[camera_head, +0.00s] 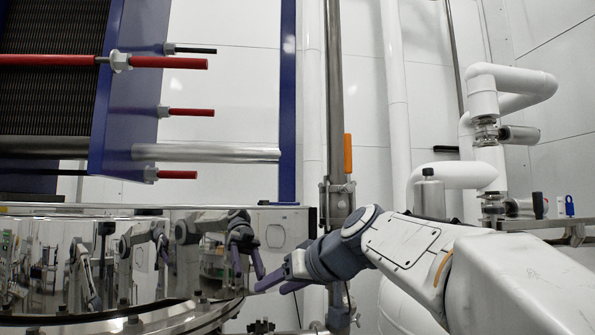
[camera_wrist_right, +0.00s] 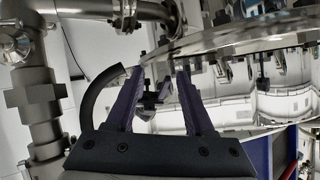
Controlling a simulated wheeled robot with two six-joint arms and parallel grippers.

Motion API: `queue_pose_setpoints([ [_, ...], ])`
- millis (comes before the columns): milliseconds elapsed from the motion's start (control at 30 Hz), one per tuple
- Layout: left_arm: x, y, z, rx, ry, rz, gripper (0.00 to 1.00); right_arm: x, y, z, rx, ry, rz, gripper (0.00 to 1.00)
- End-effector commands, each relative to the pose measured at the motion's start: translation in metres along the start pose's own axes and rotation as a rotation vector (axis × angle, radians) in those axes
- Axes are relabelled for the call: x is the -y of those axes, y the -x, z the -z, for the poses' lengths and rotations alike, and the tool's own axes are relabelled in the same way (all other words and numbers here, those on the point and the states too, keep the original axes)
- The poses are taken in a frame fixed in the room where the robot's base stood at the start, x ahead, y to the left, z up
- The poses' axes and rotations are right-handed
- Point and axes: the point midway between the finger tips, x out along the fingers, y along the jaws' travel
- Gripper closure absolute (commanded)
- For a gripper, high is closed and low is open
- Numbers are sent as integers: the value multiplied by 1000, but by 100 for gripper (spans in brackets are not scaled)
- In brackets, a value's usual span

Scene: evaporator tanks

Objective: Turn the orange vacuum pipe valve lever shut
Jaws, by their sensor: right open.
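The orange lever (camera_head: 348,153) points straight up beside a vertical steel pipe (camera_head: 335,80). It sits just above a clamped valve body (camera_head: 338,197) on that pipe. My right gripper (camera_head: 270,284) is below and to the left of the lever, close to the polished tank, well apart from the lever. In the right wrist view its two purple fingers (camera_wrist_right: 160,75) are spread with nothing held between them. I cannot make out the orange lever in that view. My left gripper does not show directly; only arm reflections appear in the tank wall.
The polished tank (camera_head: 60,250) fills the lower left, with a bolted flange (camera_head: 190,318) below. A blue frame with red rods (camera_head: 185,112) stands above it. In the wrist view, a steel rim (camera_wrist_right: 235,40) passes close beyond the fingertips, and a steel pipe (camera_wrist_right: 38,110) stands left.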

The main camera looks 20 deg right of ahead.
Motion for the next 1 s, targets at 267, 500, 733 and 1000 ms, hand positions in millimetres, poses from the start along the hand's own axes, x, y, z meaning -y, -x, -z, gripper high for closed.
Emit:
queue_pose_setpoints([
  [267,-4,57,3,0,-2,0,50,-80,162,194,-432,117,-242,47],
  [500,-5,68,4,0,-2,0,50,-91,205,232,-529,174,-311,47],
  [733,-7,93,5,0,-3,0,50,-98,178,253,-527,174,-307,47],
  [1000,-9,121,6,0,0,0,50,-110,138,276,-527,173,-308,47],
])
